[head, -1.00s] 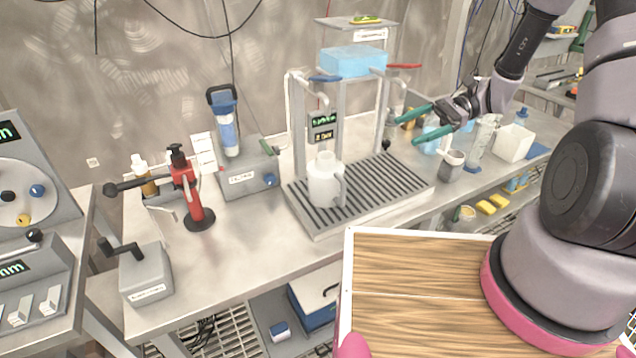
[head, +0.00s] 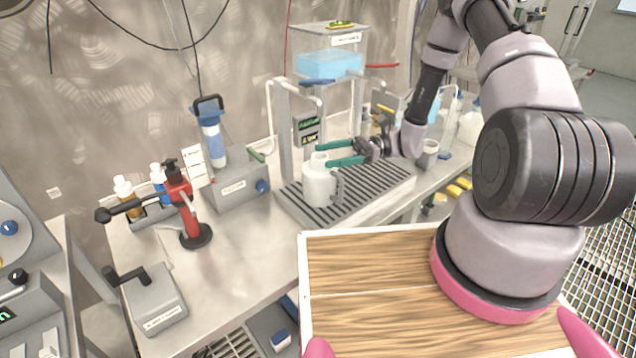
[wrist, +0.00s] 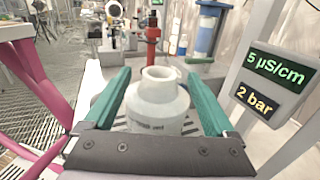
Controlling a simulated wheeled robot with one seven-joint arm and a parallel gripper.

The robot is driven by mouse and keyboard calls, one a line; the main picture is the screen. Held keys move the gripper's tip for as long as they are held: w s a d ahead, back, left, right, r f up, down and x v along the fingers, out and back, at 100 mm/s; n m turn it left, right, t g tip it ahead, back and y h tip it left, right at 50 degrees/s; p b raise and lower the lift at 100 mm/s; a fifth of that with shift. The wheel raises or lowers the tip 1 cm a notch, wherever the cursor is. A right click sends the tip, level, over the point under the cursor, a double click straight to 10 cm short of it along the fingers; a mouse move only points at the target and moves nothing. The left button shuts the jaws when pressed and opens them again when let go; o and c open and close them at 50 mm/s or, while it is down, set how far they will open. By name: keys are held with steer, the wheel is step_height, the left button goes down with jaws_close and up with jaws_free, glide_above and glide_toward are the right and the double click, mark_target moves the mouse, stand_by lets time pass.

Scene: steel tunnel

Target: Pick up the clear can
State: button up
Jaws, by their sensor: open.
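The can is a whitish, milky canister (head: 318,187) with a narrow neck and a grey side handle. It stands upright on the slatted drip tray (head: 375,192) under the tap. My gripper (head: 325,155) is open at the height of the can's neck, coming from the right, one finger on the near side and one on the far side. In the wrist view the can (wrist: 158,103) lies between the two green fingers (wrist: 160,78), with a small printed label low on its side. Whether a finger touches it I cannot tell. Its lower part is hidden there by the gripper body.
A display post (wrist: 270,82) stands close to the right finger in the wrist view. The dispenser frame with a blue tank (head: 330,65) rises behind the can. A red hand pump (head: 180,205) and a grey crank box (head: 153,300) stand left. The bench between them is clear.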

mark_target(314, 158)
steer(key=shift+x, duration=3.05)
steer(key=shift+f, duration=0.1)
jaws_close()
